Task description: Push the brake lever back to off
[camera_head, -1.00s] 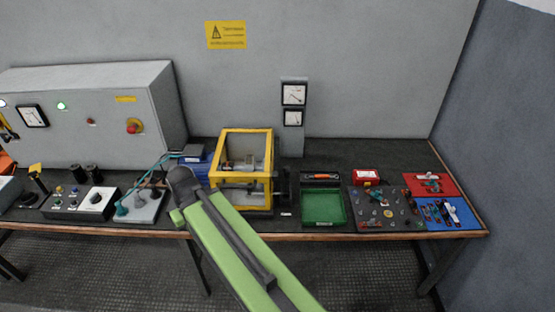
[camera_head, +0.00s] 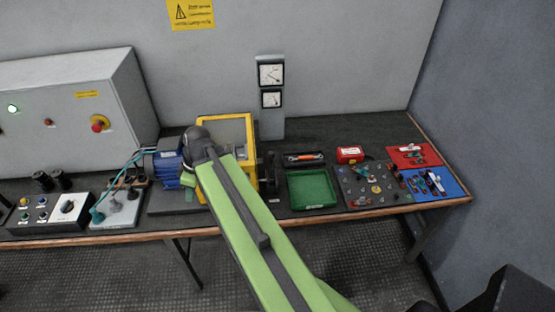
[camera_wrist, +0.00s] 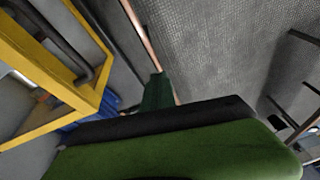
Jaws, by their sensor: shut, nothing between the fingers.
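My arm reaches over the bench in the head view, its dark far end in front of the yellow-framed cage (camera_head: 253,165). The yellow frame (camera_wrist: 45,65) is close by on the left of that view. I cannot make out the brake lever for certain. Small dark parts (camera_head: 269,177) stand just right of the cage, too small to identify.
A blue motor (camera_head: 166,165) sits left of the cage. A green tray (camera_head: 312,188), a red box (camera_head: 349,155) and a board with small parts (camera_head: 375,188) lie to the right. A meter post (camera_head: 271,100) stands behind. Open floor lies before the bench.

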